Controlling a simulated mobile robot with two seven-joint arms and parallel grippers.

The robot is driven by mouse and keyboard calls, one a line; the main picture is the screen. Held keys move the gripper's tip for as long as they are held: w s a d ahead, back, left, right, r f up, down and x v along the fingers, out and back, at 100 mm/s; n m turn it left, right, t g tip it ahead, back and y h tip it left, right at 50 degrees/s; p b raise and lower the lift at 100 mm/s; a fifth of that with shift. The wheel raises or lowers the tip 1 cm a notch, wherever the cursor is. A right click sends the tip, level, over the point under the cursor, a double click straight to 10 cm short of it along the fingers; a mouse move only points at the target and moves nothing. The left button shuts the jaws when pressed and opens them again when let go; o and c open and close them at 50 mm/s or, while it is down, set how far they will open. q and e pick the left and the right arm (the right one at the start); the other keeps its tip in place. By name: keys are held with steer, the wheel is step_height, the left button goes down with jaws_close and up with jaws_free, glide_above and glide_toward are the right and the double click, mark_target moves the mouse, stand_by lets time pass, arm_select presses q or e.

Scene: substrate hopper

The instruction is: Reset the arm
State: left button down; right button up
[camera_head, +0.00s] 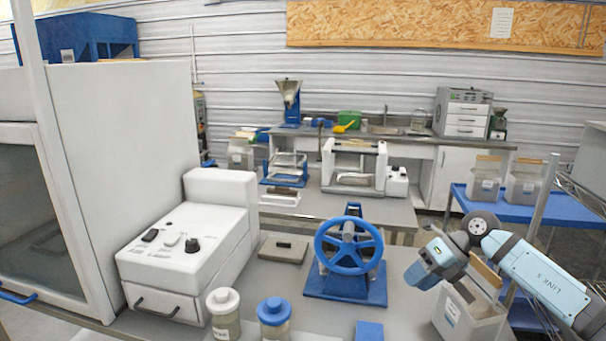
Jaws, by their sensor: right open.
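My right arm comes in from the right edge, with a light blue link marked "LINK 5" and a dark grey joint. It is bent at that joint. My right gripper (423,272) is the blue and dark end piece pointing down and left. It hangs above the grey table, just left of a grey bin (470,318) and right of a blue hand wheel (349,246). I see nothing held in it, and its fingers are small and hard to make out. My left gripper is not in view.
A white box machine (190,245) with a knob stands left on the table (290,250). A white-lidded jar (223,312) and a blue-lidded jar (274,318) stand at the front. A blue shelf cart (508,209) with two bins is behind my right arm.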

steer(key=s+a+f+m+t+y+p, duration=0.3)
steer(key=s+a+m+t+y, duration=0.3)
steer(key=s+a+m+y, duration=0.6)
steer(key=s+d+f+m+t+h+p, duration=0.2)
steer(key=s+f+m+h, duration=0.6)
steer(key=s+f+m, duration=0.2)
steer(key=s+d+f+m+t+h+p, duration=0.2)
steer(key=s+f+m+h, duration=0.7)
steer(key=m, duration=0.6)
steer(key=shift+s+d+f, duration=0.65)
steer(key=shift+s+d, duration=0.2)
steer(key=shift+s, duration=0.2)
